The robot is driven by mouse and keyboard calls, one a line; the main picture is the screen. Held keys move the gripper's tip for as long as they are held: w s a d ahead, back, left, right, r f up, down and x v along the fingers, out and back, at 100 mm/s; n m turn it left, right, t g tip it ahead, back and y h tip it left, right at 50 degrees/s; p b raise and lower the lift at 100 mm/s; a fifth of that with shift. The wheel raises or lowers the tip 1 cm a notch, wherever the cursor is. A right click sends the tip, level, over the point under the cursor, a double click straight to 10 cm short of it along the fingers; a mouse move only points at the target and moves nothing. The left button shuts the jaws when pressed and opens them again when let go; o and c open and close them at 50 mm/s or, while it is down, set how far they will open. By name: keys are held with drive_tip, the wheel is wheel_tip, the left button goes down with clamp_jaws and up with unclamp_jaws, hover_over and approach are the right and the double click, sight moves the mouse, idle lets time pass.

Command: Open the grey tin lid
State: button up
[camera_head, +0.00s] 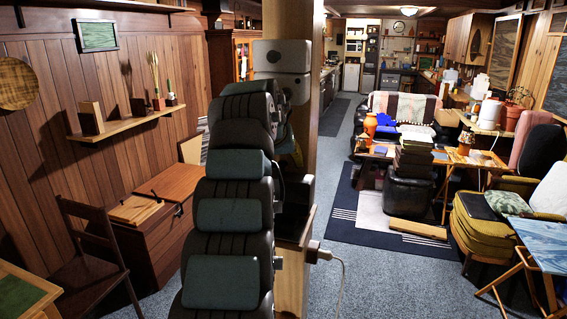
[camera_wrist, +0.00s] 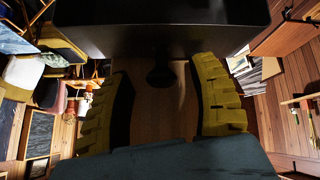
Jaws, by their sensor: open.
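My gripper (camera_wrist: 158,95) is open in the wrist view, with its ribbed yellow fingers wide apart at left and right. Nothing is seen held between them. A large dark, smooth body (camera_wrist: 160,38) spans the top of the wrist view beyond the fingers. A small dark rounded, knob-like part (camera_wrist: 160,76) shows below its edge, between the fingers. I cannot tell whether these belong to the grey tin or its lid.
A wooden post (camera_head: 297,130) stands close beside my arm. A dark ledge (camera_head: 297,228) is partly hidden there. A chair (camera_head: 88,250) and wooden cabinet (camera_head: 160,215) stand left, below a wall shelf (camera_head: 125,126). Open carpet (camera_head: 375,280) lies right of the post.

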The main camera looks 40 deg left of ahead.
drive_tip(key=v, duration=0.7)
drive_tip(key=shift+r, duration=0.25)
drive_tip(key=shift+d, duration=0.2)
idle(0.4)
